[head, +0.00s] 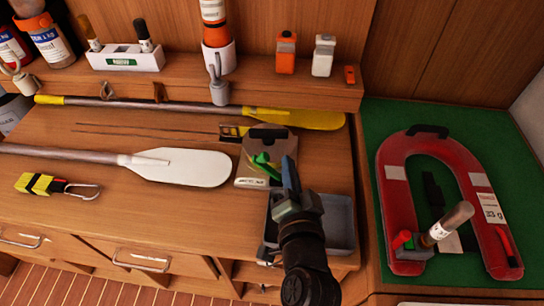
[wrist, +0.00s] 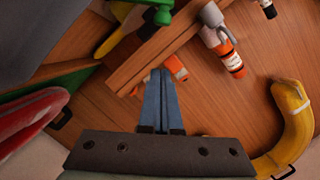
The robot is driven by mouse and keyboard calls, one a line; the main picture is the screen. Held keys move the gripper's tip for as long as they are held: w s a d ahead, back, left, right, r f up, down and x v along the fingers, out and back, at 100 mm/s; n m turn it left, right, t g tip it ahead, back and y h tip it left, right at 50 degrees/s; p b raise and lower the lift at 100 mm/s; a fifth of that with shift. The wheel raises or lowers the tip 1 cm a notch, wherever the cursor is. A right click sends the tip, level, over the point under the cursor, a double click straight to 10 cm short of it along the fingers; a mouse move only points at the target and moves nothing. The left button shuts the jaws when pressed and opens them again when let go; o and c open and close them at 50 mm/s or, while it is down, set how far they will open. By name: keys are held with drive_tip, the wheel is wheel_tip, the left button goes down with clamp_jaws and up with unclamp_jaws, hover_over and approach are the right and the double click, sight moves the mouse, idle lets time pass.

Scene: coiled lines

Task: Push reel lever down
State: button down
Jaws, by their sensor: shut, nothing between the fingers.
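The green reel lever (head: 265,163) sits on a grey boxy reel (head: 251,181) at the right end of the wooden bench. Part of a green piece, likely the lever, shows at the top edge of the wrist view (wrist: 160,12). My gripper (head: 290,168) is just right of the lever in the head view, its fingers overlapping the reel's right edge. I cannot tell whether it touches the reel. In the wrist view its two blue fingers (wrist: 158,78) are together with nothing between them.
A grey tray (head: 342,228) lies beneath my arm. A white-bladed paddle (head: 180,167) and a yellow-bladed paddle (head: 305,118) lie left of and behind the reel. A shelf (head: 180,83) holds bottles and small boxes. A red horseshoe float (head: 400,205) lies on green matting to the right.

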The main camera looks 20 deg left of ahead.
sight(271, 167)
drive_tip(key=shift+w+a+f+p, duration=0.15)
drive_tip(key=shift+w+a+f, duration=0.4)
drive_tip(key=shift+a, duration=0.25)
drive_tip(key=shift+w+a+f+p, duration=0.2)
drive_tip(key=shift+w+a+f, duration=0.25)
drive_tip(key=shift+a+f, duration=0.25)
drive_tip(key=shift+w+a+f+p, duration=0.15)
drive_tip(key=shift+w+a+f, duration=0.4)
drive_tip(key=shift+a, duration=0.3)
